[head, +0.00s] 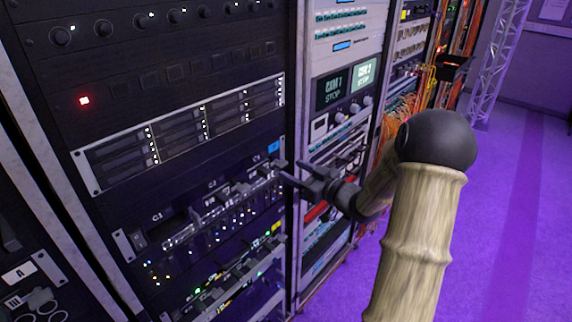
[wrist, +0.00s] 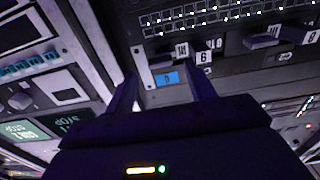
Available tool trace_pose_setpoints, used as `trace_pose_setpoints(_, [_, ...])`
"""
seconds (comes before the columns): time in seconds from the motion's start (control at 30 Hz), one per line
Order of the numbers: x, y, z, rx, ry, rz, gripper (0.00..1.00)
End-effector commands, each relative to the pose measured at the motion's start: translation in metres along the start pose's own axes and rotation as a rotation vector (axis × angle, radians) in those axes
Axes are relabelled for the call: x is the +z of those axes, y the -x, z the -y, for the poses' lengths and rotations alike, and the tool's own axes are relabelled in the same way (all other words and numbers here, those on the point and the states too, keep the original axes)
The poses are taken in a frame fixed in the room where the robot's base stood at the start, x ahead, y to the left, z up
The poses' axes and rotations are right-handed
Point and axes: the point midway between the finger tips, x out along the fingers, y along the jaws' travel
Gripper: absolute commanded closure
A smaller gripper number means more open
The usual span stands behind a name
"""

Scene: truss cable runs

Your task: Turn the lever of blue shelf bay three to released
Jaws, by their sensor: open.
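A shelf with a blue tag (head: 273,147) sits low in the near rack, with a row of bays and dark levers along its front. The blue tag also shows in the wrist view (wrist: 167,78). A white label reading III (wrist: 182,50) is just above and right of it, with a label 6 beside it. A dark lever (wrist: 263,40) sticks out farther right. I cannot tell the bay-three lever's position.
A second shelf with several lit bays (head: 235,278) lies below. A neighbouring rack with screens (head: 347,85) and orange cables (head: 395,120) stands to the right, close to my arm. Purple floor (head: 500,220) is open at right.

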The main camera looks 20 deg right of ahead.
Motion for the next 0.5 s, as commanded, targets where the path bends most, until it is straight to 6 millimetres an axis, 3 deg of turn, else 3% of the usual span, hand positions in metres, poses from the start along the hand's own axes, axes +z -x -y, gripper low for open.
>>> trace_pose_setpoints(0.2, [-0.001, -0.032, 0.000, -0.002, -0.001, -0.001, 0.45])
trace_pose_setpoints(0.5, [0.000, -0.039, 0.000, 0.001, 0.000, 0.000, 0.45])
